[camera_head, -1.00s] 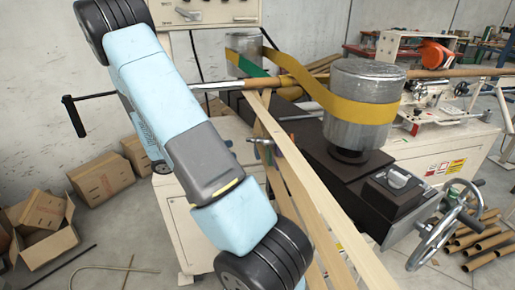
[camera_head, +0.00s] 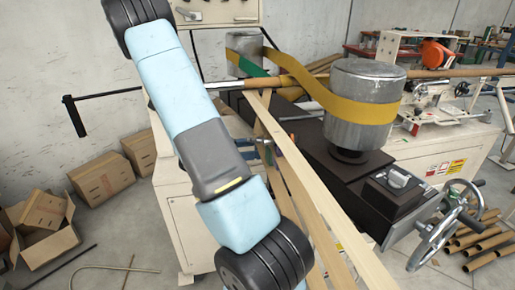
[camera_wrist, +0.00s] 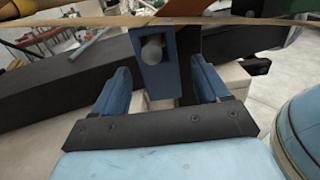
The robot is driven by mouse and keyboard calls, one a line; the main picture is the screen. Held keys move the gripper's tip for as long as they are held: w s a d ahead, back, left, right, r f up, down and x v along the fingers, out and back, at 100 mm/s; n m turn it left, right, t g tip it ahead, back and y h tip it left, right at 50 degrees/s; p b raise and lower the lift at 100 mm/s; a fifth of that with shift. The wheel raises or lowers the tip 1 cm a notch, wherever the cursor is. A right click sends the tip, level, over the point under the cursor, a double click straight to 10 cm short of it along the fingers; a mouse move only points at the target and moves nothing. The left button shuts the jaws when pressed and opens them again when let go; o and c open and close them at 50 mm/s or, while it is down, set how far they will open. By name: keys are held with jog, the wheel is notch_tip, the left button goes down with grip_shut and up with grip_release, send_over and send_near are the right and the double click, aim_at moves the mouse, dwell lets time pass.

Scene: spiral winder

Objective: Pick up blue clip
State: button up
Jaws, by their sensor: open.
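The blue clip (camera_wrist: 154,62) shows in the wrist view as a flat blue piece with a round pale end or hole in it. It hangs upright below a tan strip at the top. My gripper (camera_wrist: 160,72) is open, with one blue finger on each side of the clip in the picture. A gap shows on both sides, and I cannot tell how deep the clip lies between the fingers. In the head view my arm covers the gripper, and I cannot make out the clip clearly.
Tan strips (camera_head: 330,230) run diagonally beside my arm. A metal drum (camera_head: 362,125) with a yellow belt (camera_head: 310,88) stands on the dark machine bed right of it. A handwheel (camera_head: 440,235) is at the right. Cardboard boxes (camera_head: 100,178) lie on the floor at left.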

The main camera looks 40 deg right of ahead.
jog(key=c, duration=1.1)
jog(key=shift+r, duration=0.1)
jog(key=shift+c, duration=0.2)
jog(key=shift+r, duration=0.25)
jog(key=r+v, duration=0.1)
jog(key=v, duration=1.7)
jog(key=shift+a, duration=0.2)
jog(key=v, duration=0.8)
